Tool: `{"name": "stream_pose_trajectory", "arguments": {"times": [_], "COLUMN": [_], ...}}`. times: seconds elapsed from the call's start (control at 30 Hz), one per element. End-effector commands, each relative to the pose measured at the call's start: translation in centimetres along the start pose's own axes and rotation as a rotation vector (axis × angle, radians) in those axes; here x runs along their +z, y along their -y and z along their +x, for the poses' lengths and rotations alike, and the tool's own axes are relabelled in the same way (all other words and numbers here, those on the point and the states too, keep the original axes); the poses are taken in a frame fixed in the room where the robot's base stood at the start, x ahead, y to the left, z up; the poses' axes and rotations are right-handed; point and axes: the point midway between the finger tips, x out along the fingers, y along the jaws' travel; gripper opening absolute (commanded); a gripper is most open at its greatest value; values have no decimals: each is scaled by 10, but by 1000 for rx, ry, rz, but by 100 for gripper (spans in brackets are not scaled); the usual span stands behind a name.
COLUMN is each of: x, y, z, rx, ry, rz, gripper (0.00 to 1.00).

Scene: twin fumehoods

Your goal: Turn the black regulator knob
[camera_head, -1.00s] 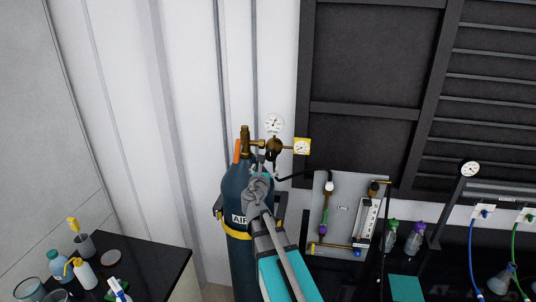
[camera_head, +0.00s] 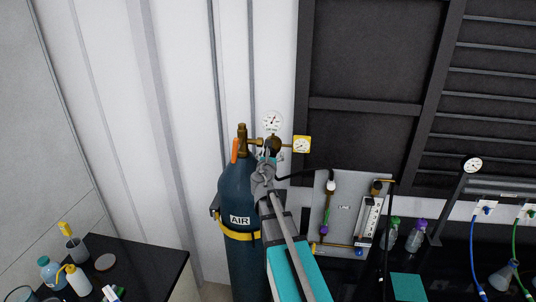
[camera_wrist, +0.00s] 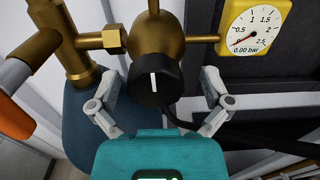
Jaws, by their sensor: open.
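The black regulator knob (camera_wrist: 154,82) faces the wrist camera, with a white mark standing about upright on it. It sits on the front of the brass regulator (camera_wrist: 155,35) at the top of the dark blue AIR cylinder (camera_head: 238,192). My gripper (camera_wrist: 158,96) is open, with one finger on each side of the knob and a visible gap at each side. In the head view my gripper (camera_head: 266,163) is in front of the regulator and hides the knob.
A yellow-framed gauge (camera_wrist: 256,30) reads about 0.00 bar, right of the regulator. A white gauge (camera_head: 272,121) stands above it. An orange part (camera_wrist: 20,85) is at the left. A black hose (camera_wrist: 245,142) runs right, close to my right finger. A flowmeter panel (camera_head: 345,215) stands at the right.

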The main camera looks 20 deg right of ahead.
Motion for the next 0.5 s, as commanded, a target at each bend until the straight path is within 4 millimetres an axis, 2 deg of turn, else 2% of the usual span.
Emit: {"name": "stream_pose_trajectory", "arguments": {"times": [0.1,0.13,0.5], "x": [0,0,0], "y": [-3,-4,-7], "z": [-1,-1,-2], "rx": [5,6,9], "ry": [0,0,0], "rz": [0,0,0], "gripper": [99,96,27]}}
